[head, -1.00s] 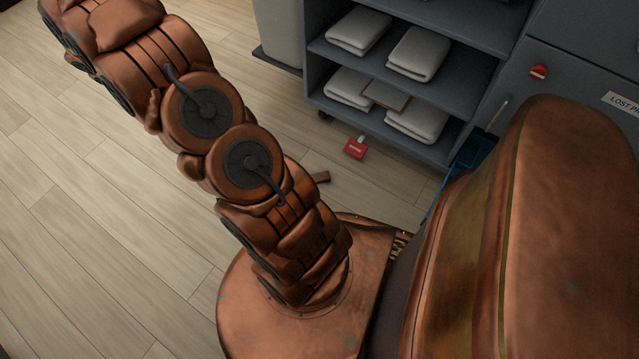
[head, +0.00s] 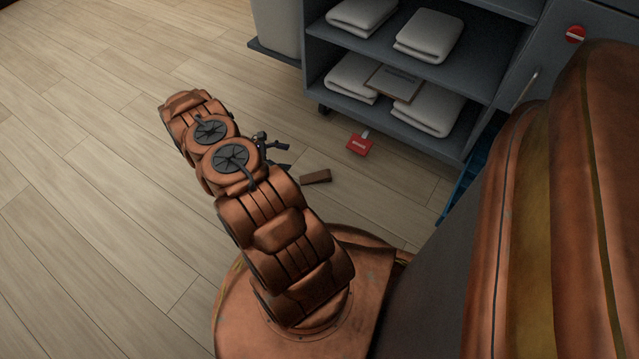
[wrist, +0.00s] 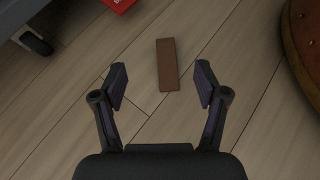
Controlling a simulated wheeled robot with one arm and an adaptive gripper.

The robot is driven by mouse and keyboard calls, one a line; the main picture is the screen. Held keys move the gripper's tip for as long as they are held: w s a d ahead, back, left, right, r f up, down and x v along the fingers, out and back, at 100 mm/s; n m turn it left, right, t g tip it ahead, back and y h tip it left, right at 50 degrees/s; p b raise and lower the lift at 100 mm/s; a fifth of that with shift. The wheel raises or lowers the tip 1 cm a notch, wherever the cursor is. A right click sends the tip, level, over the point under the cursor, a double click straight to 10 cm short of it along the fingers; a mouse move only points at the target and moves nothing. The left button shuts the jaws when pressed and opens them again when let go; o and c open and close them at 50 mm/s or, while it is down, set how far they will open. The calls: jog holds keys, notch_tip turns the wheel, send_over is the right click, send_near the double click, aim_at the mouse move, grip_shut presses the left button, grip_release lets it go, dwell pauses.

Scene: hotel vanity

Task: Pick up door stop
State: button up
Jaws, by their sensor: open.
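The door stop appears as a small brown block (head: 315,176) lying on the wood floor, just right of my arm in the head view. In the wrist view the brown block (wrist: 167,64) lies ahead of my gripper (wrist: 161,86), roughly centred between the two fingers, its near end about level with the fingertips. My gripper is open and empty, with its fingers apart from the block. In the head view my gripper (head: 280,155) is partly hidden behind my arm, to the left of the block.
A red tag (head: 359,145) lies on the floor by a grey shelf unit (head: 400,120) holding folded white towels (head: 428,36). A shelf caster (wrist: 36,42) shows in the wrist view. A blue object (head: 468,172) stands at the right. The floor at left is clear.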

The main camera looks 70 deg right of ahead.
jog(key=b, duration=0.3)
send_near(319, 175)
jog(key=shift+s+d+f+n+g, duration=0.2)
jog(key=shift+s+f+n+g, duration=0.15)
jog(key=shift+s+f, duration=0.35)
jog(key=shift+s+d+f+h, duration=0.2)
jog(key=shift+s+f+h, duration=0.1)
jog(key=shift+s+f, duration=0.15)
jog(key=shift+b+x, duration=2.25)
jog(key=shift+x, duration=1.4)
jog(key=shift+r, duration=0.25)
jog(key=c, duration=1.3)
